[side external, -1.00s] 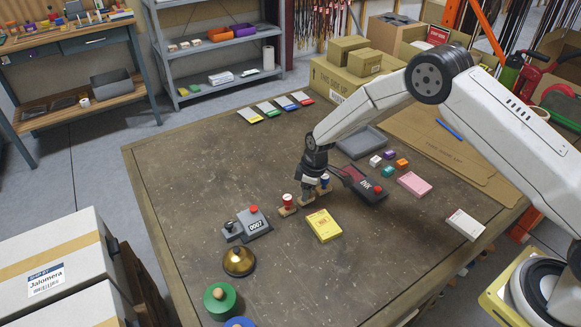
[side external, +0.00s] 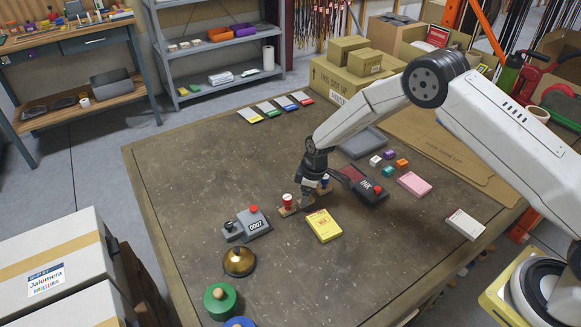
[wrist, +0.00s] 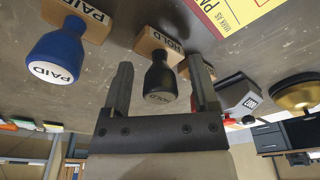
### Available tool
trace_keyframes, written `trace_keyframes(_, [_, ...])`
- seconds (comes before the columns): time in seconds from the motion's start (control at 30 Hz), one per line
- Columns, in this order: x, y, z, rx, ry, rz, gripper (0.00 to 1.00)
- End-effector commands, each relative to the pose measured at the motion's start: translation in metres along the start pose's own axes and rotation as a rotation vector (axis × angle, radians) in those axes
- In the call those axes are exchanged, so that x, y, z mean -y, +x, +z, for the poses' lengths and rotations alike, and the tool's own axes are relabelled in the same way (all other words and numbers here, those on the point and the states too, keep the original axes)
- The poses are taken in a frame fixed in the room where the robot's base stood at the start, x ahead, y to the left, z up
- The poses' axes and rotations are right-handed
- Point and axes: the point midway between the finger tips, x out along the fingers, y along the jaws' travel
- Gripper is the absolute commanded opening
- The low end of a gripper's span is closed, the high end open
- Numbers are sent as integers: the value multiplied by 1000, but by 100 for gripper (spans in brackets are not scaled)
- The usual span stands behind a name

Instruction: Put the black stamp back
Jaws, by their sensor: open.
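The black stamp (wrist: 160,80) has a round black handle on a wooden base lettered HOLD. In the wrist view it stands between the two fingers of my gripper (wrist: 161,66), with a gap on each side. My gripper is open and low over the table in the side view (side external: 311,192), where it hides most of the black stamp. A blue stamp (wrist: 55,52) lettered PAID stands close beside it; its handle shows in the side view (side external: 326,183). A red stamp (side external: 288,202) stands on the other side.
The open ink pad (side external: 371,191) lies right of the stamps. A yellow box (side external: 323,226) lies in front. A grey tray (side external: 362,143) is behind.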

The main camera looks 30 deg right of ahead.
Motion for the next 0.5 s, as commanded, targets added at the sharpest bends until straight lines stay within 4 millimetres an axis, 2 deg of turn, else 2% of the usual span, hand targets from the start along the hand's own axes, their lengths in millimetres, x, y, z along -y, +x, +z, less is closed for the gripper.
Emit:
trace_keyframes(0.27, [0,-10,-1,0,0,0,76])
trace_keyframes(0.5, [0,-34,-1,-1,0,1,76])
